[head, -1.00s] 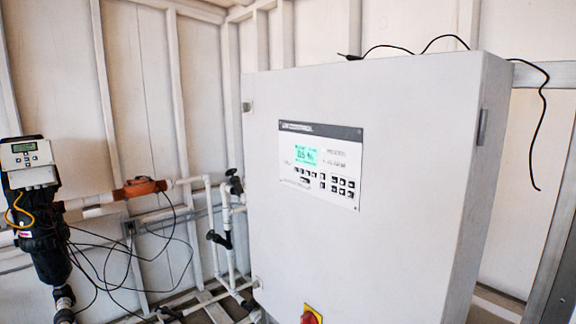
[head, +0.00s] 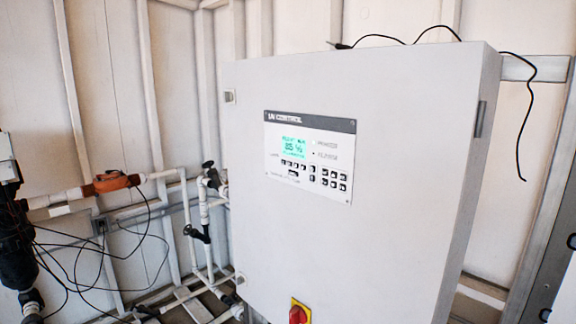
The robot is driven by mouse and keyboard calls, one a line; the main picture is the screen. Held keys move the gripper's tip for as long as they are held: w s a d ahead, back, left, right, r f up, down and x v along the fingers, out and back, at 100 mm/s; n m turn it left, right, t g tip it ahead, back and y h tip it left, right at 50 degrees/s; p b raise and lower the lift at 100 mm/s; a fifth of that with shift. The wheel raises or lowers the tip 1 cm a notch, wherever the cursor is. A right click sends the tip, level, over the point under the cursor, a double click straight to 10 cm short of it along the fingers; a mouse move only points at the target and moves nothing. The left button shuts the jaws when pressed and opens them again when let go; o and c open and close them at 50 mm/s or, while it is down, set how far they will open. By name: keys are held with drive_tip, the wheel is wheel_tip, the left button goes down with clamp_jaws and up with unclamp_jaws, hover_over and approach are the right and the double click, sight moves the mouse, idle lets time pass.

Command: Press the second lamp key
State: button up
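The control panel (head: 322,140) sits on the front of a large white cabinet (head: 390,231). It has a dark header strip reading something like "UV CONTROL" and a lit green display (head: 294,147). Below the display is a row of small dark keys (head: 290,167), with a further block of keys (head: 329,178) to the right. The key labels are too small to read, so I cannot tell the second lamp key for certain. My gripper does not show in the view, and nothing touches the keys.
A red rotary switch on a yellow plate (head: 299,312) is low on the cabinet front. White pipes with black valves (head: 205,202) stand left of the cabinet. An orange fitting (head: 113,182) and loose black cables are further left. The space before the panel looks clear.

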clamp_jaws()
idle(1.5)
